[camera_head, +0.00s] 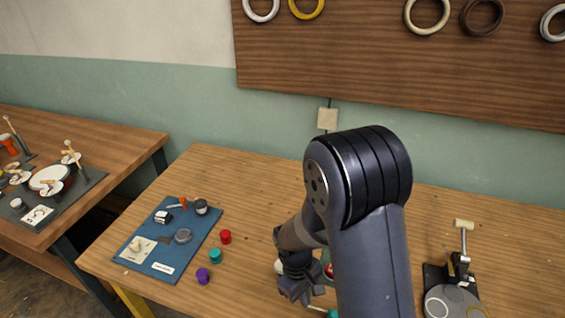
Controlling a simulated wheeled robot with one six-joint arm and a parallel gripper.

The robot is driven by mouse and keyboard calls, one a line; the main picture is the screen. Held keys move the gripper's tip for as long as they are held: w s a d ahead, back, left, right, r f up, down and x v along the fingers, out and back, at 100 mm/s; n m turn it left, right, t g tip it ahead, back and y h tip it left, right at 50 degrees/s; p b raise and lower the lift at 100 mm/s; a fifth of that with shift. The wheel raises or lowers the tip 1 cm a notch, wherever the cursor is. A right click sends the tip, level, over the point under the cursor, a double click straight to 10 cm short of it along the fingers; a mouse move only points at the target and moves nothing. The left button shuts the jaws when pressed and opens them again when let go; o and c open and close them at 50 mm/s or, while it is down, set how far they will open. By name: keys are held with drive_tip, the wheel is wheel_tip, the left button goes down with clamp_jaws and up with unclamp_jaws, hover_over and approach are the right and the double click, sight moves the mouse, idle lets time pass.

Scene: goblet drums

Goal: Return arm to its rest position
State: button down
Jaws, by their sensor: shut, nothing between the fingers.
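My arm (370,260) rises from the bottom of the head view and bends over at its elbow. Its forearm reaches down and left to my gripper (300,296), which is low over the middle of the wooden table (235,180). The gripper is shut and empty. My arm hides part of the table behind it, including most of a green item with a red piece (328,270) beside the gripper.
A blue mat (205,232) with small parts lies at left. Red (225,237), teal (215,256) and purple (203,276) pieces stand beside it. A dark device with a grey disc (455,300) stands at right. Another table (110,135) is far left. Rings (427,28) hang on the wall board.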

drive_tip(key=w+a, duration=0.1)
drive_tip(key=w+a+b, duration=0.1)
drive_tip(key=w+a, duration=0.1)
drive_tip(key=shift+a+r, duration=0.1)
drive_tip(key=shift+a, duration=0.2)
drive_tip(key=b+v, duration=0.1)
drive_tip(key=v, duration=0.9)
drive_tip(key=d+m+t+y+b, duration=0.1)
drive_tip(key=d+m+b, duration=0.5)
drive_tip(key=d+m, duration=0.6)
drive_tip(key=shift+s+d+f+t+y+b, duration=0.35)
drive_tip(key=shift+d+y, duration=0.15)
drive_tip(key=shift+d, duration=3.1)
drive_tip(key=shift+a+r, duration=0.1)
drive_tip(key=shift+r, duration=0.05)
